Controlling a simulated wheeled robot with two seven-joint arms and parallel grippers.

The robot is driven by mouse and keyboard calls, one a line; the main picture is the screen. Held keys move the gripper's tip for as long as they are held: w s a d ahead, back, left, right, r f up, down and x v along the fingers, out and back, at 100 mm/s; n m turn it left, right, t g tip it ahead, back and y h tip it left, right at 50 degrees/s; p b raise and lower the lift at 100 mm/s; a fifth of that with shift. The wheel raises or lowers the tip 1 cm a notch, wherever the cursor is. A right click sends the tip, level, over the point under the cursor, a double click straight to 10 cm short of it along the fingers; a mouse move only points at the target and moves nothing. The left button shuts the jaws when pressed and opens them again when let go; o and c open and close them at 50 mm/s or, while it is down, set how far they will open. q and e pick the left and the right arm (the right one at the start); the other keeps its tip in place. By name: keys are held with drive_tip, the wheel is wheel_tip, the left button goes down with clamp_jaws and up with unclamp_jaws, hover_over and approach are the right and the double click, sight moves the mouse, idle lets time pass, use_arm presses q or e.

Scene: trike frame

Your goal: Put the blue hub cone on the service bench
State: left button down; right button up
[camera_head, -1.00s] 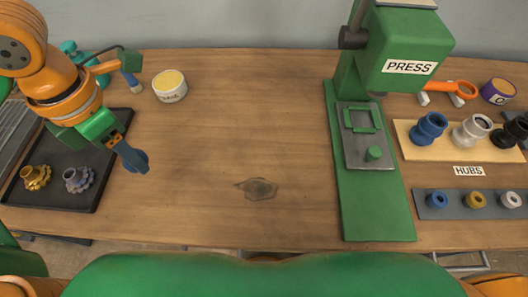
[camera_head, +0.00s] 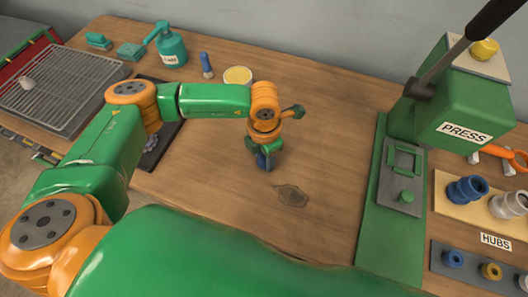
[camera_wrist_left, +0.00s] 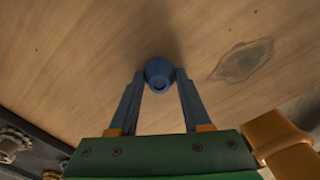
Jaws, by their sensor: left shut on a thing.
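My left gripper (camera_head: 264,161) is shut on the blue hub cone, above the bare middle of the wooden bench (camera_head: 225,190). I cannot tell whether the cone touches the wood. In the head view the fingers mostly hide the cone. My right gripper is not in view.
A green press (camera_head: 452,110) stands at the right, with hubs (camera_head: 466,190) on a board and small rings (camera_head: 491,271) on a grey strip. A yellow-topped tin (camera_head: 238,76), a blue marker-like item (camera_head: 206,64) and a teal bottle (camera_head: 171,44) stand behind. The wood around the gripper is clear.

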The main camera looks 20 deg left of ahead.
sight(264, 158)
use_arm(q)
drive_tip(key=shift+f+b, duration=0.2)
drive_tip(key=shift+b, duration=0.1)
drive_tip(key=shift+c, duration=1.8)
unclamp_jaws()
drive_tip(key=shift+r, duration=0.1)
drive_tip(key=shift+r, duration=0.4)
wheel_tip(264, 158, up, 12)
drive_tip(key=b, duration=0.2)
drive_tip(key=shift+f, duration=0.25)
